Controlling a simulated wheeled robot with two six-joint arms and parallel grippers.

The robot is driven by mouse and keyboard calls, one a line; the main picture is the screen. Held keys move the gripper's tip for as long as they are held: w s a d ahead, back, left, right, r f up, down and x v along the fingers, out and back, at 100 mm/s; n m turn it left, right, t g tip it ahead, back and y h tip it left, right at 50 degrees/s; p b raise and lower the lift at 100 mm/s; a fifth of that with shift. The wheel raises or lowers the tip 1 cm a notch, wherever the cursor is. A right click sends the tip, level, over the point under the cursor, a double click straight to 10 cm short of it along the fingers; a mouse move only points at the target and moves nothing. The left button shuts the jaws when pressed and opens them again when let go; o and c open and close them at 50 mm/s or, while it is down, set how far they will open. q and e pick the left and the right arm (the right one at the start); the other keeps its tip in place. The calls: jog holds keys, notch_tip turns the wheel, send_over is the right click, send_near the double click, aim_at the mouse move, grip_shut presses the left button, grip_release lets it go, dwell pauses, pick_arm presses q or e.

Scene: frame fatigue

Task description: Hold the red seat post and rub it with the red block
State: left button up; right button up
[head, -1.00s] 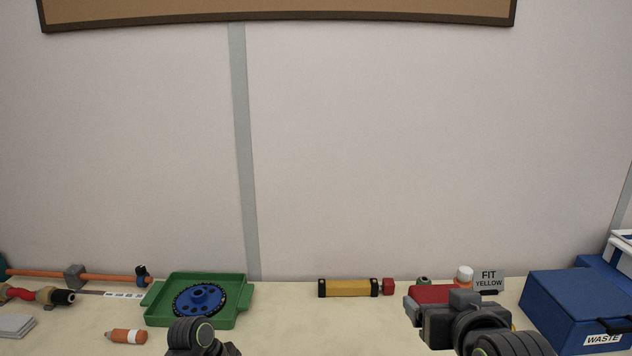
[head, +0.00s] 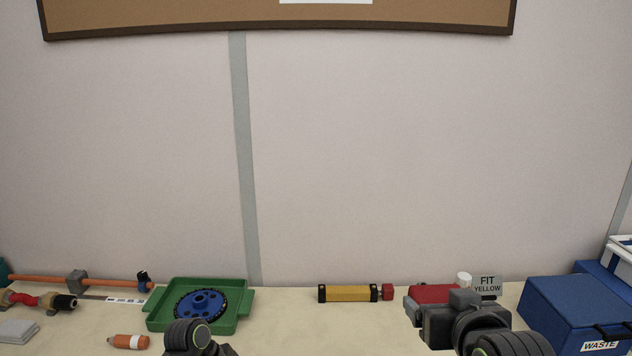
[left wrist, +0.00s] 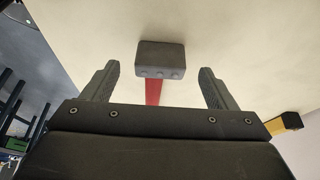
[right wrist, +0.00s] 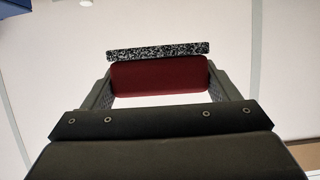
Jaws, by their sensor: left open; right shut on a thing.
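My right gripper (right wrist: 155,85) is shut on the red block (right wrist: 160,77), gripping its two ends; a speckled black-and-white layer lies along its far side. In the head view the red block (head: 435,293) shows at my right gripper, above the table. In the left wrist view a red bar (left wrist: 153,90), seemingly the seat post, ends in a dark grey block (left wrist: 160,58). My left gripper (left wrist: 160,82) is open, with the bar between its fingers in that picture and gaps on both sides. The bar's lower part is hidden by the gripper body, and I cannot make it out in the head view.
A green tray (head: 158,324) holds a blue chainring (head: 202,303). An orange crayon-like piece (head: 128,341) lies in front. A yellow black-ended tube (head: 347,293) lies at the back. Table between tray and yellow tube is clear.

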pick_arm(q)
jog(key=shift+d+f, duration=0.1)
jog(key=shift+f, duration=0.1)
dwell(0.4)
jog(key=shift+b+x, duration=0.4)
jog(key=shift+x, duration=0.35)
jog(key=c, duration=1.4)
jog(key=shift+o, duration=0.2)
